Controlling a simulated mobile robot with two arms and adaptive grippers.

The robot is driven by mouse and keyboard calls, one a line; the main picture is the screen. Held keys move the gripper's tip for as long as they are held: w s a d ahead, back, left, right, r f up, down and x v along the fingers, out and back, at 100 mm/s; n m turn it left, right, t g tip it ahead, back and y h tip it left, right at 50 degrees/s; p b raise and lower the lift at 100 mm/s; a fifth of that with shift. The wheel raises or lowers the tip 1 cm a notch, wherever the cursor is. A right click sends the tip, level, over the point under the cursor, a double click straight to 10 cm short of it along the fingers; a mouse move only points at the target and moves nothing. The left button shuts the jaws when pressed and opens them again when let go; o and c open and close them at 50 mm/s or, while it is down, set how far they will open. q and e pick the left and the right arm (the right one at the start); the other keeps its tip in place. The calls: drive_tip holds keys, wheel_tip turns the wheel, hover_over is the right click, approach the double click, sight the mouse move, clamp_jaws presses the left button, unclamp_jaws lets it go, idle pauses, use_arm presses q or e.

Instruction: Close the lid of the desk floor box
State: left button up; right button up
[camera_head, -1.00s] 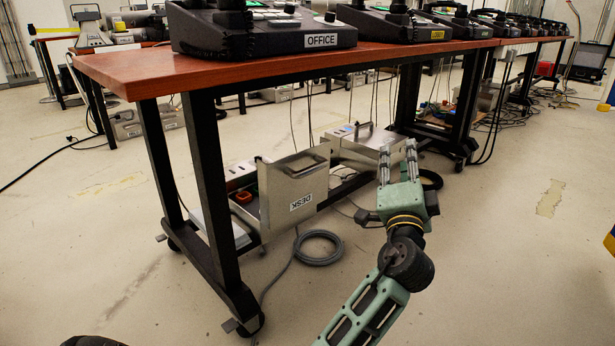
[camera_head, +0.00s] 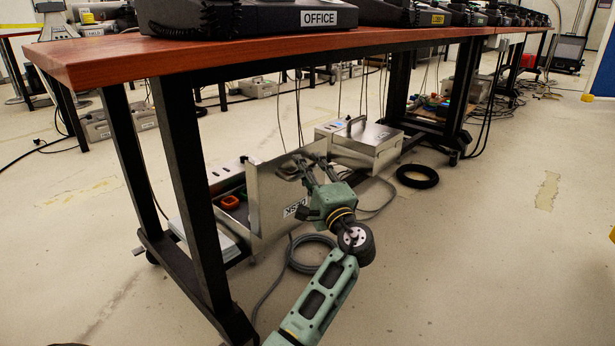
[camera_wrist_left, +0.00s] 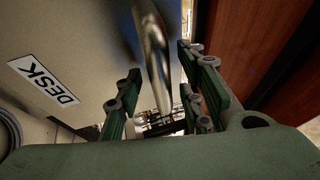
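The desk floor box (camera_head: 219,187) stands open on the low shelf under the table. Its metal lid (camera_head: 268,195) is up and roughly upright, with the DESK label on its outer face; the label (camera_wrist_left: 44,81) also shows in the left wrist view. My left gripper (camera_head: 317,164) is at the lid's right side, with its fingers in front of the lid's face. In the left wrist view, the lid's curved metal handle (camera_wrist_left: 156,60) runs between the open fingers (camera_wrist_left: 165,100). I cannot tell whether they touch it. My right gripper is not in view.
A red-brown table (camera_head: 250,52) with phones on top hangs over the box, and its black legs (camera_head: 190,190) stand left of it. A second, closed metal box (camera_head: 362,143) sits just behind. A grey cable coil (camera_head: 310,258) lies on the floor in front.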

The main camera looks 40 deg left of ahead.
use_arm(q)
drive_tip(key=shift+w+a+r, duration=0.1)
drive_tip(key=shift+a, duration=0.1)
clamp_jaws()
idle(0.3)
